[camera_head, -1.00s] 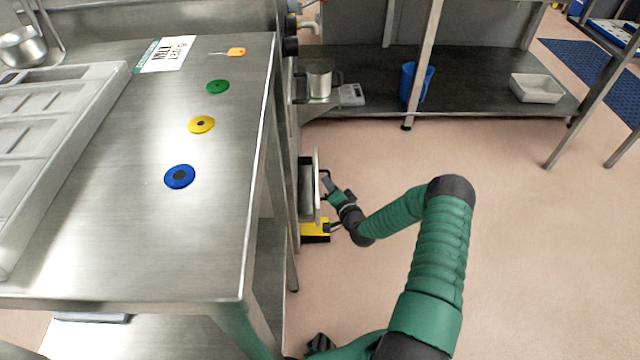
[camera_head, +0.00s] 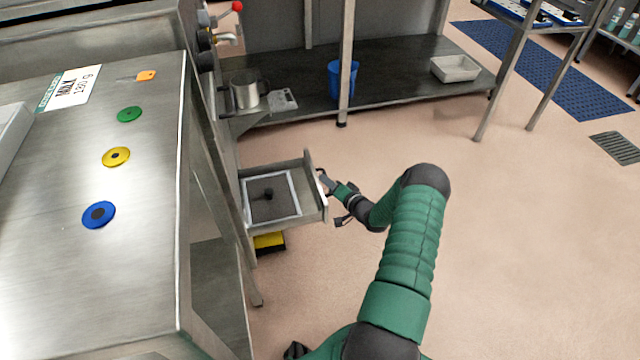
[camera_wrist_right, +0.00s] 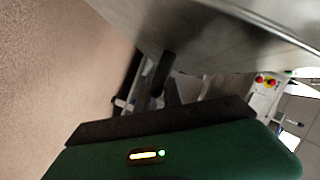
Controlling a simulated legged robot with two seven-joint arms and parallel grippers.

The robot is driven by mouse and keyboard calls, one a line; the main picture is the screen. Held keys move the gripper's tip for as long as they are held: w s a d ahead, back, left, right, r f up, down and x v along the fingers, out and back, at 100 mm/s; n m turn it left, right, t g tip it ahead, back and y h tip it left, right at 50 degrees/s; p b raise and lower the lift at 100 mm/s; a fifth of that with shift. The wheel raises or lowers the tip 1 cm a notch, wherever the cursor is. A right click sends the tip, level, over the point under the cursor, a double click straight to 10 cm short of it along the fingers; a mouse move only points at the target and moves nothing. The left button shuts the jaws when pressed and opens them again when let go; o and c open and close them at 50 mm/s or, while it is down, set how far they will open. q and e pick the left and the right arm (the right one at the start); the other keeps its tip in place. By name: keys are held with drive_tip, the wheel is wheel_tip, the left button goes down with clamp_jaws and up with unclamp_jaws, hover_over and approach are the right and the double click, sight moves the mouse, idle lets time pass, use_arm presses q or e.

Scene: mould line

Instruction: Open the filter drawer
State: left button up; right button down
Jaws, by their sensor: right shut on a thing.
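The filter drawer (camera_head: 313,213) is a steel box pulled out from the machine's side, in the middle of the head view. Inside it lies a white-framed dark filter panel (camera_head: 286,213) with a small dark knob. My right gripper (camera_head: 323,178) is at the outer side of the drawer front, shut on the drawer's handle. In the right wrist view the dark bar-like handle (camera_wrist_right: 163,73) shows at the fingers, beside a large steel surface; the exact contact is partly hidden. My left gripper is not clearly in view.
The steel table (camera_head: 140,270) with blue, yellow and green discs stands at left. A yellow item (camera_head: 270,241) is below the drawer. A low shelf (camera_head: 385,85) with a pot (camera_head: 245,92), blue bin (camera_head: 342,80) and white tray (camera_head: 455,68) is behind. Floor at right is clear.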

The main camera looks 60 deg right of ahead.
drive_tip(key=shift+s+f, duration=0.15)
drive_tip(key=shift+f, duration=0.05)
drive_tip(key=c, duration=1.8)
unclamp_jaws()
drive_tip(key=shift+o, duration=0.2)
drive_tip(key=shift+r, duration=0.1)
drive_tip(key=p+v, duration=0.8)
drive_tip(key=v, duration=0.8)
drive_tip(key=shift+s, duration=0.35)
